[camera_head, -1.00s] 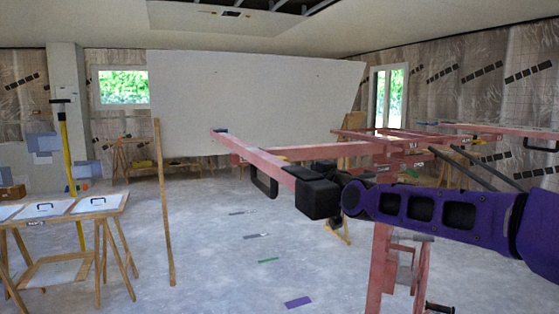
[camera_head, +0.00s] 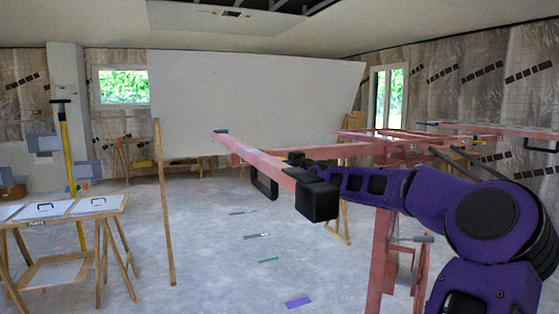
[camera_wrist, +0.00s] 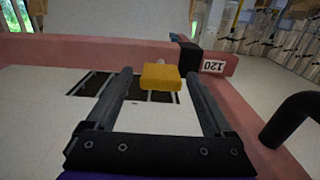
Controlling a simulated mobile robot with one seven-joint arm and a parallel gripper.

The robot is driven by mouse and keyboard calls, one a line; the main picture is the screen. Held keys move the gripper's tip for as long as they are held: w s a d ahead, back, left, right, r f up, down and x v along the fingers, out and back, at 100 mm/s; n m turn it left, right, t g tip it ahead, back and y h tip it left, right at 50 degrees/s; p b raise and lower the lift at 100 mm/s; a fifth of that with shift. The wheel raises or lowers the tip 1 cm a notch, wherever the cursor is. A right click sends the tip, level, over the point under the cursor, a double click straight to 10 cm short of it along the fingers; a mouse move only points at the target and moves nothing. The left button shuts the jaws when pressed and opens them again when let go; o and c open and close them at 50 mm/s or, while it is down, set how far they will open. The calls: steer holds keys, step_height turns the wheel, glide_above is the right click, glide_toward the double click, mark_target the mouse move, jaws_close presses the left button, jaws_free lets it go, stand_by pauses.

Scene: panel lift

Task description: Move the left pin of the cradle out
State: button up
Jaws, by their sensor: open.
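In the wrist view a yellow block (camera_wrist: 160,77) with a small pale knob behind it, apparently the pin's head, sits in front of the cradle's red beam (camera_wrist: 110,55). My gripper (camera_wrist: 159,73) is open, its two dark fingers on either side of the block with a visible gap at each side. I cannot tell whether the block is within the fingers' depth. In the head view the red cradle beam (camera_head: 255,160) runs toward the black end block (camera_head: 317,201); my purple arm reaches behind that block, and the fingertips and yellow block are not clearly seen.
A black block and a "120" label (camera_wrist: 214,66) sit on the beam, with a dark curved handle (camera_wrist: 295,130) at right. A large white panel (camera_head: 250,100) stands behind the cradle. A trestle table (camera_head: 95,205) stands at left; the floor between is mostly clear.

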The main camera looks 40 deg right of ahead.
steer(key=shift+w+d, duration=0.1)
steer(key=shift+w, duration=0.5)
steer(key=shift+c, duration=0.3)
jaws_close()
